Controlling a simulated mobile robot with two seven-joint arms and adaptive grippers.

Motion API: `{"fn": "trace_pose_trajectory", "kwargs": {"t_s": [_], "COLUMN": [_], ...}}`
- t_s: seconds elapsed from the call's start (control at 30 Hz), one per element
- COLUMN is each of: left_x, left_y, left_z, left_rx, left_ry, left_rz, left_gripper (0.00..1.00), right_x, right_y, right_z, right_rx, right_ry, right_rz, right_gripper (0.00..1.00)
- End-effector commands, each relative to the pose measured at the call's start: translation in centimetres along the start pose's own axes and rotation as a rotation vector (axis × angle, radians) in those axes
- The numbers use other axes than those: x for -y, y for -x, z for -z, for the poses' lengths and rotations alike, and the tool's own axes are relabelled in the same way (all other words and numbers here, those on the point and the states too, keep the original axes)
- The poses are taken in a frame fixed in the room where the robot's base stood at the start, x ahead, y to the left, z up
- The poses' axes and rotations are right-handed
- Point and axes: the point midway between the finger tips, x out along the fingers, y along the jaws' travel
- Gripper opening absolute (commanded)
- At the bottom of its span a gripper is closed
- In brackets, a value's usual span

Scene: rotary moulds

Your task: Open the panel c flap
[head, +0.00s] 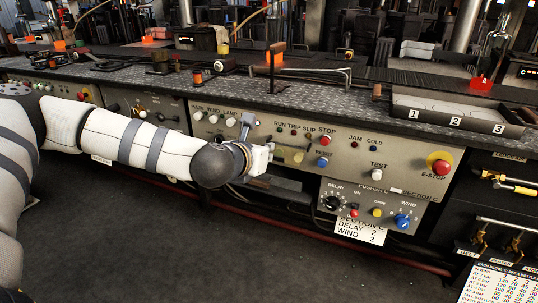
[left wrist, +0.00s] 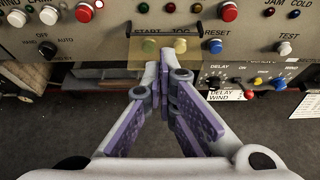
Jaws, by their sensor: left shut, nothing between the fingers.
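The panel C flap appears to be a see-through amber cover (left wrist: 143,54) over the START and JOG buttons in the left wrist view. It looks shut, lying over the panel face, with a dark bar along its top. In the head view the flap (head: 289,157) is partly hidden behind my left gripper (head: 262,162). In the left wrist view the left gripper (left wrist: 164,62) is shut and empty, its fingertips in front of the flap's lower part. I cannot tell whether they touch it. My right gripper is not in view.
A blue RESET button (head: 322,162) and red STOP button (head: 325,140) sit right of the flap. Below is a small box with DELAY and WIND knobs (head: 402,220). The floor in front is clear.

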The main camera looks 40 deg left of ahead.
Motion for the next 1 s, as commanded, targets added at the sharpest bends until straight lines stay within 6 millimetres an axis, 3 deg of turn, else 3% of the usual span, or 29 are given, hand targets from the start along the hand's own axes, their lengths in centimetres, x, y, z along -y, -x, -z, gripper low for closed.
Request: {"fn": "trace_pose_trajectory", "kwargs": {"t_s": [0.03,0.1,0.27,0.37,0.43,0.5,0.6,0.7,0.8,1.0], "left_x": [0.0,0.0,-0.1,-1.6,-3.2,-4.1,-3.1,-1.4,-0.1,0.3], "left_y": [1.5,2.8,3.9,0.3,-3.2,-5.8,-7.3,-7.4,-6.8,-6.7], "left_z": [-1.3,-1.7,-1.3,4.5,9.6,12.9,15.6,17.7,18.7,16.8], "left_rx": [0.011,0.01,0.003,0.009,0.095,0.258,0.518,0.724,0.844,0.903], "left_ry": [0.004,0.003,-0.003,-0.042,-0.085,-0.112,-0.106,-0.066,-0.023,0.0], "left_rz": [0.001,0.002,-0.006,-0.088,-0.173,-0.225,-0.201,-0.113,-0.032,0.004], "left_gripper": [0.0,0.0,0.0,0.0,0.0,0.0,0.0,0.0,0.0,0.0], "right_x": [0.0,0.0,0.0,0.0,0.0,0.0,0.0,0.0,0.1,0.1], "right_y": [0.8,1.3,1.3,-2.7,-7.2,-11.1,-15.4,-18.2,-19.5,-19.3], "right_z": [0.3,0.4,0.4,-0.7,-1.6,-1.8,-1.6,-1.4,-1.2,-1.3], "right_rx": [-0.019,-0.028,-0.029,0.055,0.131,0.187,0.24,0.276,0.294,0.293], "right_ry": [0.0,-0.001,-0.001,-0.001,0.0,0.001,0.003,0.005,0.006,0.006], "right_rz": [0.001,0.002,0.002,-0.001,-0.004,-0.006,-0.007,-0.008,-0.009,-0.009], "right_gripper": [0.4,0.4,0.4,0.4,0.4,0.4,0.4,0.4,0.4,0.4]}}
